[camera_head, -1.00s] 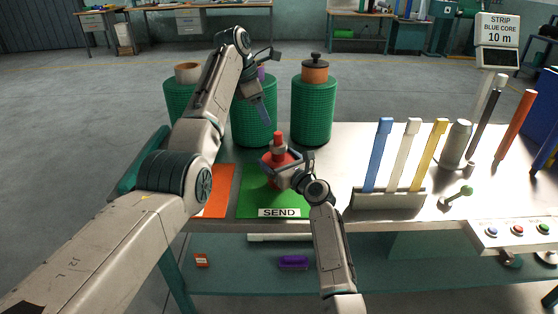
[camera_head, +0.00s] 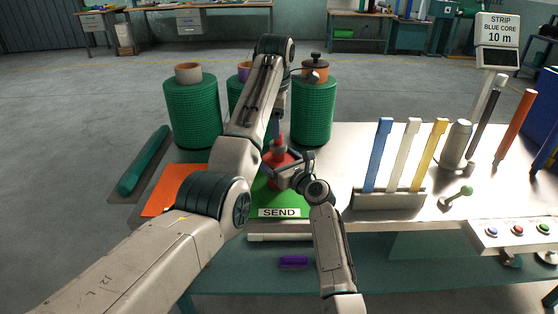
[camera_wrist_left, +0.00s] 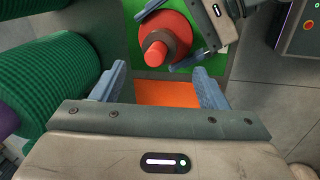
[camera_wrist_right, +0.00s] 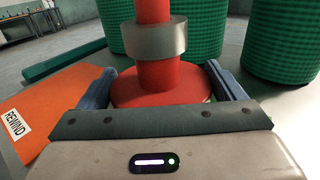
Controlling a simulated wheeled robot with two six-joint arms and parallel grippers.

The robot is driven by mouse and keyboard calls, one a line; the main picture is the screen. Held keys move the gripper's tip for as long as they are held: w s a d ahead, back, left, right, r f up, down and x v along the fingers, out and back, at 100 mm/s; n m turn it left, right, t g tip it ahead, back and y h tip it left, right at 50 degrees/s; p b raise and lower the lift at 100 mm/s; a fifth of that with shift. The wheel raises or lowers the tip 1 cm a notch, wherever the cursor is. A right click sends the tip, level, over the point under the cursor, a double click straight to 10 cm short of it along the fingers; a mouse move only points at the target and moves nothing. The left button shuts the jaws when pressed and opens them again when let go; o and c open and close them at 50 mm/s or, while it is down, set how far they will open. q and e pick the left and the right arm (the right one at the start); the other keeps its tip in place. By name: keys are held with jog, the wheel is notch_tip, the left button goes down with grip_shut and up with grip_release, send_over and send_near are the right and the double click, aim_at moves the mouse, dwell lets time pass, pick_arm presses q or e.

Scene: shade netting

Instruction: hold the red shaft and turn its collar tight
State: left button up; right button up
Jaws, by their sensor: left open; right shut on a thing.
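The red shaft (camera_head: 279,140) stands upright on its wide red foot on the green SEND mat (camera_head: 262,198). A grey collar (camera_wrist_right: 152,40) sits around the shaft, above the foot, in the right wrist view. My right gripper (camera_head: 278,172) is shut on the red foot, a finger on each side in the right wrist view (camera_wrist_right: 160,88). My left gripper (camera_wrist_left: 160,85) is open and empty. In the left wrist view the shaft (camera_wrist_left: 155,53) lies beyond its fingertips, apart from them. In the head view my left arm partly hides that gripper, just above the shaft.
Green net rolls (camera_head: 193,112) stand behind the mats. An orange mat (camera_head: 168,188) lies to the left, with a green roll (camera_head: 144,160) lying beyond it. A rack (camera_head: 388,199) with blue, white and yellow strips stands to the right, beside a button panel (camera_head: 515,232).

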aim_at(277, 143)
pick_arm(q)
jog(key=shift+w+f, duration=0.3)
jog(key=shift+f, duration=1.2)
jog(key=shift+w+f, duration=0.25)
jog(key=shift+f, duration=1.2)
jog(key=shift+w+f, duration=0.3)
jog(key=shift+f, duration=1.2)
jog(key=shift+c, duration=0.2)
jog(key=c, duration=1.4)
jog(key=m, duration=0.4)
jog(key=shift+r+m+h, duration=0.1)
jog(key=shift+m+h, duration=0.2)
jog(key=shift+m, duration=0.1)
jog(key=m, duration=0.4)
jog(key=shift+w+a+h, duration=0.1)
jog(key=shift+h, duration=0.3)
jog(key=m+g, duration=0.1)
jog(key=m, duration=0.3)
jog(key=shift+m+g+h, duration=0.4)
jog(key=shift+m+g, duration=0.1)
jog(key=shift+m, duration=1.7)
